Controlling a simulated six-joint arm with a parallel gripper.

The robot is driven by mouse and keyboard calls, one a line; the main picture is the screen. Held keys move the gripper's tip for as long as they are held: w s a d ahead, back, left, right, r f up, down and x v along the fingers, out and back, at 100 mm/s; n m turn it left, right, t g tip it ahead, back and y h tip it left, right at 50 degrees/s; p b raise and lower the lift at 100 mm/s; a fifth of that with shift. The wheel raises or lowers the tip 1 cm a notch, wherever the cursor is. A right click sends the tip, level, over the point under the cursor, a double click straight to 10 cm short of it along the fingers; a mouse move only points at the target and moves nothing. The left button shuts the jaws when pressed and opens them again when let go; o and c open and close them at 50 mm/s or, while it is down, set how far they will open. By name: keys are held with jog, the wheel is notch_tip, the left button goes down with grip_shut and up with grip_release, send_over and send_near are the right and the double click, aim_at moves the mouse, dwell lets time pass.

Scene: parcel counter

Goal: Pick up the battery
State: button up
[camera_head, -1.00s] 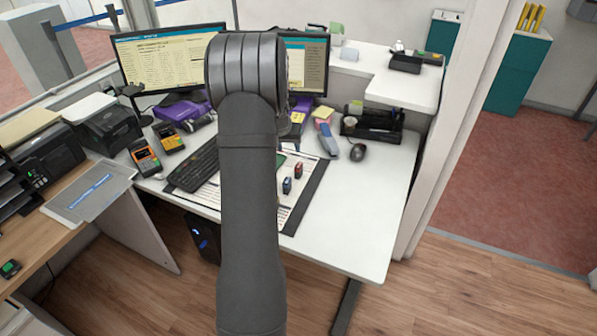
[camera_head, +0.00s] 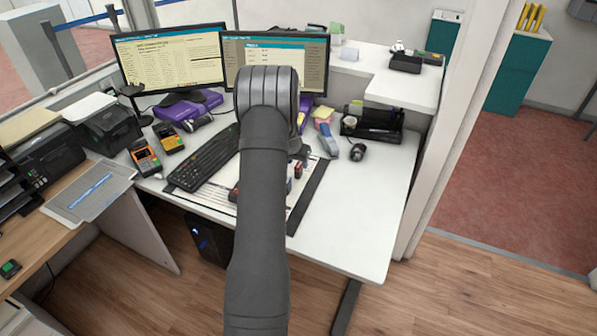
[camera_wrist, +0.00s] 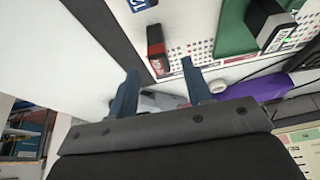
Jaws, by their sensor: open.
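I cannot tell for sure which thing is the battery. A small red and black block (camera_wrist: 157,52) stands on the printed desk mat in the wrist view, just beyond my open, empty gripper (camera_wrist: 160,68). A blue block (camera_wrist: 138,4) is cut off at the top edge, and a black block with a white printed face (camera_wrist: 268,24) is at the upper right. In the head view a small red block (camera_head: 298,171) shows just right of my arm, which hides much of the mat and my gripper.
The white desk (camera_head: 372,215) is clear at its right front. A keyboard (camera_head: 203,160), two card terminals (camera_head: 145,157), a mouse (camera_head: 358,152) and a black organizer (camera_head: 372,126) surround the mat (camera_head: 308,198). Two monitors (camera_head: 170,58) stand behind.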

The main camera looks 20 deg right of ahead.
aim_at(298, 165)
jog(key=shift+x, duration=2.8)
jog(key=shift+c, duration=0.4)
jog(key=shift+r, duration=0.1)
grip_shut()
